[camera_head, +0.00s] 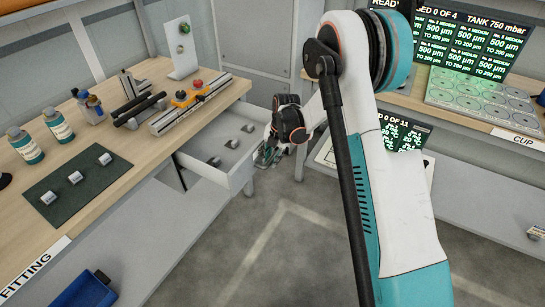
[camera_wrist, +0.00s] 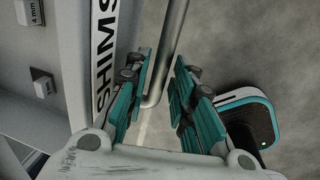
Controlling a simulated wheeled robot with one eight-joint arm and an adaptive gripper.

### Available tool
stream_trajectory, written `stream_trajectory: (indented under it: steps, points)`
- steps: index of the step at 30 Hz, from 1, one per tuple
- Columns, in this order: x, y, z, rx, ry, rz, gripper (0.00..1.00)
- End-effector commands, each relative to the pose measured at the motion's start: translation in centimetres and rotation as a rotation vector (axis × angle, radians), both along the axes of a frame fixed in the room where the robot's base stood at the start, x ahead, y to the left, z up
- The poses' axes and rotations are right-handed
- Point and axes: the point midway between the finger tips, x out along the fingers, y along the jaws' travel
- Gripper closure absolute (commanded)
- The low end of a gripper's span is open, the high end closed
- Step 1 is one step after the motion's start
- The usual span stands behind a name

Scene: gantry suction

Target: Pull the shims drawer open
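The shims drawer (camera_head: 207,171) is pulled out from under the left workbench, with several small metal blocks inside. In the wrist view its white front (camera_wrist: 92,28) carries the label SHIMS (camera_wrist: 104,60). A bar handle (camera_wrist: 168,45) stands off that front. My gripper (camera_head: 267,153) is at the drawer front. In the wrist view its teal-padded fingers (camera_wrist: 160,88) lie on either side of the handle. The fingers are apart, with a narrow strip of floor showing between the handle and the right finger. Firm contact with the handle cannot be made out.
The workbench (camera_head: 110,205) holds bottles, a dark mat with metal blocks, and a rail fixture (camera_head: 195,103). Another bench (camera_head: 470,118) stands at the right. The floor (camera_head: 265,235) in front of the drawer is clear.

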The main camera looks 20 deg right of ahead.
Motion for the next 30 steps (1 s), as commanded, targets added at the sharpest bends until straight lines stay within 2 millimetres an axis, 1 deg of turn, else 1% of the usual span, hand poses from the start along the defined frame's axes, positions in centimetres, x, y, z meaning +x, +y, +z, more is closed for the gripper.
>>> stream_trajectory:
  steps: [2, 5, 8, 15, 18, 21, 25, 30]
  points:
    - [0.0, 0.0, 0.2, 0.000, 0.000, 0.000, 0.77]
    - [-0.1, -0.2, 1.1, 0.000, 0.000, 0.000, 0.77]
    - [-0.4, -0.4, 2.6, 0.000, 0.000, 0.000, 0.77]
    - [-1.0, -1.1, 7.5, 0.000, 0.000, 0.000, 0.77]
    - [-1.3, -1.4, 9.2, 0.000, 0.000, -0.001, 0.77]
    - [-1.5, -1.5, 10.5, 0.000, 0.000, -0.001, 0.77]
    - [-1.6, -1.7, 11.4, 0.000, 0.000, -0.001, 0.77]
    - [-1.6, -1.7, 11.8, 0.000, 0.000, -0.001, 0.77]
